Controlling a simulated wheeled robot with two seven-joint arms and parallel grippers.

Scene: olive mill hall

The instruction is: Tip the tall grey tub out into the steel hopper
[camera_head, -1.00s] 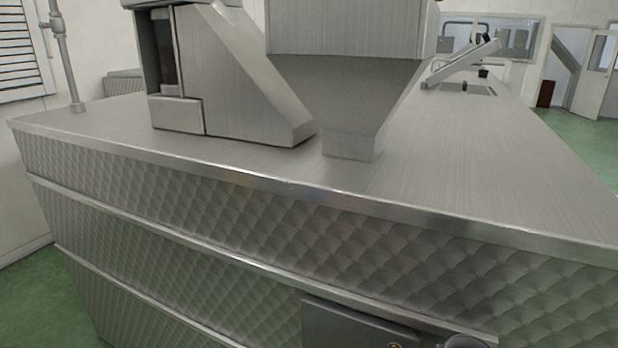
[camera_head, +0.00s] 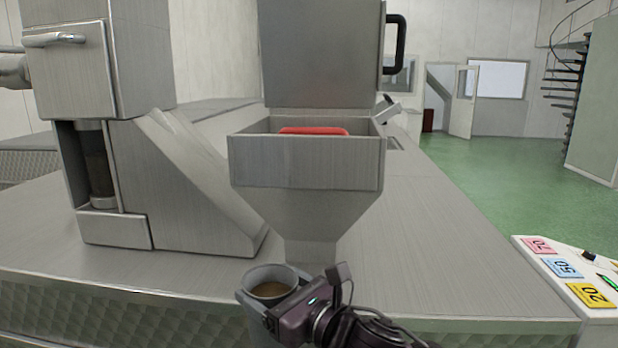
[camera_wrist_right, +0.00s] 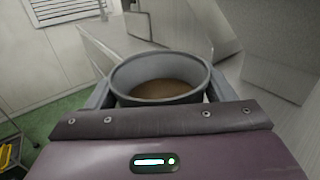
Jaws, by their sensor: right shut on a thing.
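The tall grey tub (camera_head: 259,316) is upright at the front edge of the steel counter, with brown contents inside. My right gripper (camera_head: 280,298) is shut on it near its rim. In the right wrist view the tub (camera_wrist_right: 160,66) sits between the two fingers, its contents low under the rim. The steel hopper (camera_head: 305,165) stands just behind and above the tub, open at the top with its tapered part downward. The tub is lower than the hopper's mouth. My left gripper is not in view.
A red object (camera_head: 313,131) shows inside the hopper's mouth. A steel lid-like panel (camera_head: 320,55) with a black handle rises behind it. A steel machine (camera_head: 95,190) with a chute stands left. Number cards (camera_head: 562,267) lie on a white surface at right. Counter (camera_head: 440,240) right of the hopper is clear.

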